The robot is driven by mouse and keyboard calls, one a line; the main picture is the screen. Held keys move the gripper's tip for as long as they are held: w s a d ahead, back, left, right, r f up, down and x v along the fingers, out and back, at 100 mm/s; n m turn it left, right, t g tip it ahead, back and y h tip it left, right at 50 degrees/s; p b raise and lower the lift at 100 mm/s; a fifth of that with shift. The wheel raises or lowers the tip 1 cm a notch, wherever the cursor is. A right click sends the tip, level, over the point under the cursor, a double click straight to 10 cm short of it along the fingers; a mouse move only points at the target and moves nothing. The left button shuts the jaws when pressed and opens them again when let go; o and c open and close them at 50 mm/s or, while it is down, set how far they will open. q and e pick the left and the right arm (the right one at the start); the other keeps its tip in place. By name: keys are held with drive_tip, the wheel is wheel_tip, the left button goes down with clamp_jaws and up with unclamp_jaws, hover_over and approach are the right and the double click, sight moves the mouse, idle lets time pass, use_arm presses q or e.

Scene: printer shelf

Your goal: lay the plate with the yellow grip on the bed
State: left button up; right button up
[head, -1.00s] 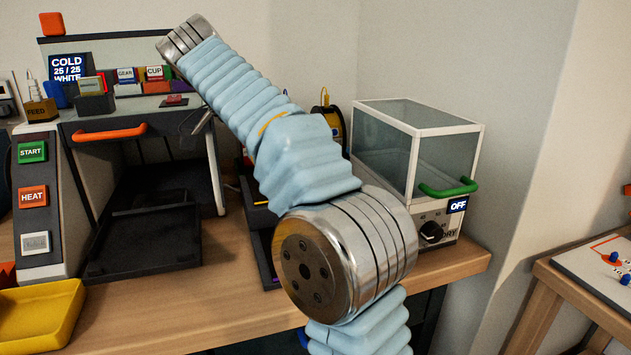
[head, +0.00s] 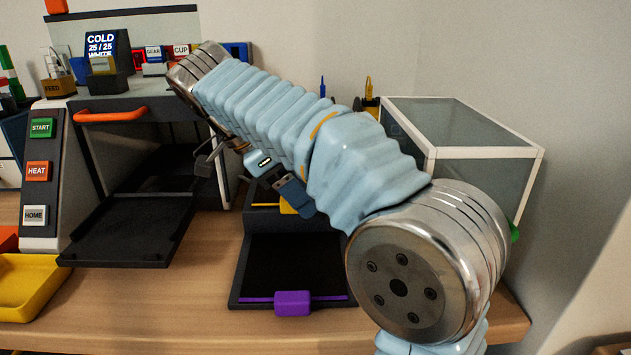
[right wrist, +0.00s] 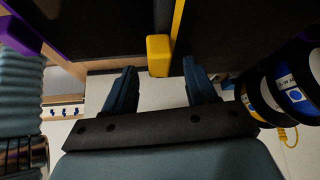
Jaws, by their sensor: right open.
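The plate with the yellow grip (head: 289,208) is mostly hidden behind my right arm in the head view; a yellow edge shows in a dark rack. In the right wrist view, its yellow grip (right wrist: 159,56) is a small block on the edge of a dark plate. My right gripper (right wrist: 160,82) is open, with one finger on each side of the line to the grip; I cannot tell whether they touch. In the head view, the right gripper (head: 279,180) is close to the yellow grip. The dark bed (head: 135,230) extends from the printer, bare. My left gripper is not in view.
A dark plate with a purple grip (head: 292,303) lies lower in front. A glass-sided box (head: 475,165) stands right of my arm. The printer's orange handle (head: 110,115) is above the bed. A yellow tray (head: 30,285) is at left.

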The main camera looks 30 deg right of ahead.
clamp_jaws()
idle(0.4)
